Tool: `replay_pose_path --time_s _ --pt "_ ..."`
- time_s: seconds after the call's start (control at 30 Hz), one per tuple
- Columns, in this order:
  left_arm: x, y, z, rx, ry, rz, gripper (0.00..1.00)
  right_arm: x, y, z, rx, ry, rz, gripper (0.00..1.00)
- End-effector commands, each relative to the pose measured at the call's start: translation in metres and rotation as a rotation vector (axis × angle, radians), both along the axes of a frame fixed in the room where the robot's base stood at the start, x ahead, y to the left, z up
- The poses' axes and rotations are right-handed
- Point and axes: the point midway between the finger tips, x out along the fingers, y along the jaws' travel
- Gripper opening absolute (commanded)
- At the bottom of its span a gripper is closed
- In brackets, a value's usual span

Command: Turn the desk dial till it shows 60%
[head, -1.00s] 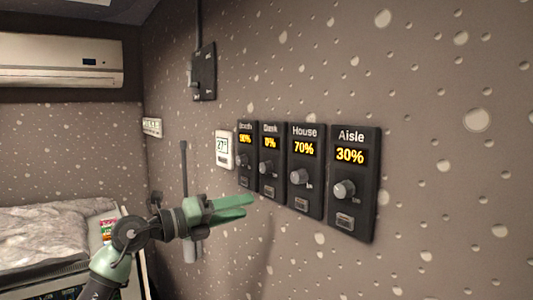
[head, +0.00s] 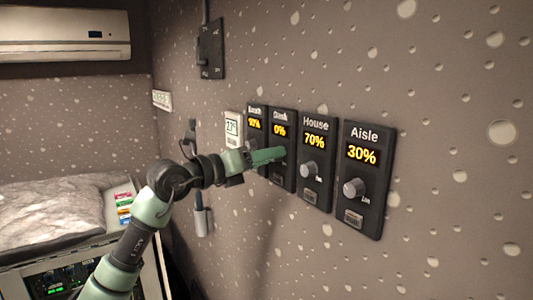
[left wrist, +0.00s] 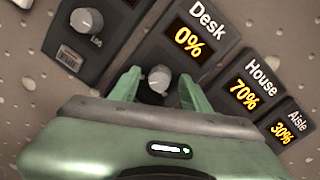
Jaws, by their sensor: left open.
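The desk dial panel (head: 281,130) is a dark plate on the wall, second from the left in the row, and its display reads 0%. In the left wrist view the Desk display (left wrist: 188,43) also reads 0%, and the grey desk knob (left wrist: 159,78) sits between the two fingers. My left gripper (head: 278,155) is in front of the desk panel and hides its knob in the head view. Its fingers (left wrist: 158,90) are open on either side of the knob; I cannot tell whether they touch it. My right gripper is not in view.
The House panel (head: 317,163) reads 70% and the Aisle panel (head: 366,180) reads 30%, each with a protruding knob. The Booth panel (head: 256,115) is close on the left, beside a white thermostat (head: 233,128). A bed (head: 50,210) stands at the far left.

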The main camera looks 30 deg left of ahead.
Motion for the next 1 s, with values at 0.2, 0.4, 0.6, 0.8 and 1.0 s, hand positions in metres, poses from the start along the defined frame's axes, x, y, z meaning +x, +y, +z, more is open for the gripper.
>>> replay_pose_path --time_s 0.2,0.4,0.6,0.8,1.0 --pt "0.0 0.0 -0.001 -0.001 0.0 0.0 0.28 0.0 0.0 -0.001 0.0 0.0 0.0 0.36" --pt "0.0 0.0 -0.001 -0.001 0.0 0.0 0.0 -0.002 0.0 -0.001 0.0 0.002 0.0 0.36" --pt "0.0 0.0 -0.002 0.017 -0.007 0.0 0.0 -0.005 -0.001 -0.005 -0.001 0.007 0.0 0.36" --pt "0.0 0.001 -0.004 0.094 -0.038 0.001 0.0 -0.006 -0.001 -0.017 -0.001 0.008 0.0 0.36" --pt "0.0 0.001 -0.006 0.234 -0.097 0.003 0.0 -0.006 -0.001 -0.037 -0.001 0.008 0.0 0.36"
